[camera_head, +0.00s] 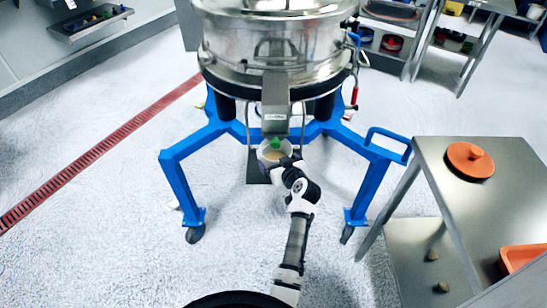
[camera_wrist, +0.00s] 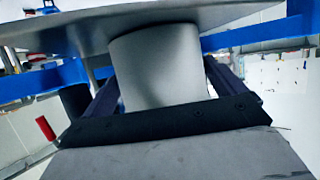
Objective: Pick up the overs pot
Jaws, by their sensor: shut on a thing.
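The overs pot (camera_head: 272,150) is a small pale pot below the metal outlet spout (camera_head: 275,105) at the front of the sifter. Something green shows at its top. My gripper (camera_head: 280,163) reaches it from the front and is shut on it. In the wrist view, the plain grey wall of the pot (camera_wrist: 158,70) stands between my two dark fingers, one on each side. A broad grey plate meets the pot at the top of that picture. I cannot tell whether the pot rests on the dark support plate (camera_head: 257,172) beneath it.
The sifter's steel drum (camera_head: 270,45) stands on a blue wheeled frame (camera_head: 180,180), with legs on both sides of my arm. A steel table (camera_head: 440,165) at right holds an orange lid (camera_head: 469,160) and an orange tray (camera_head: 525,257).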

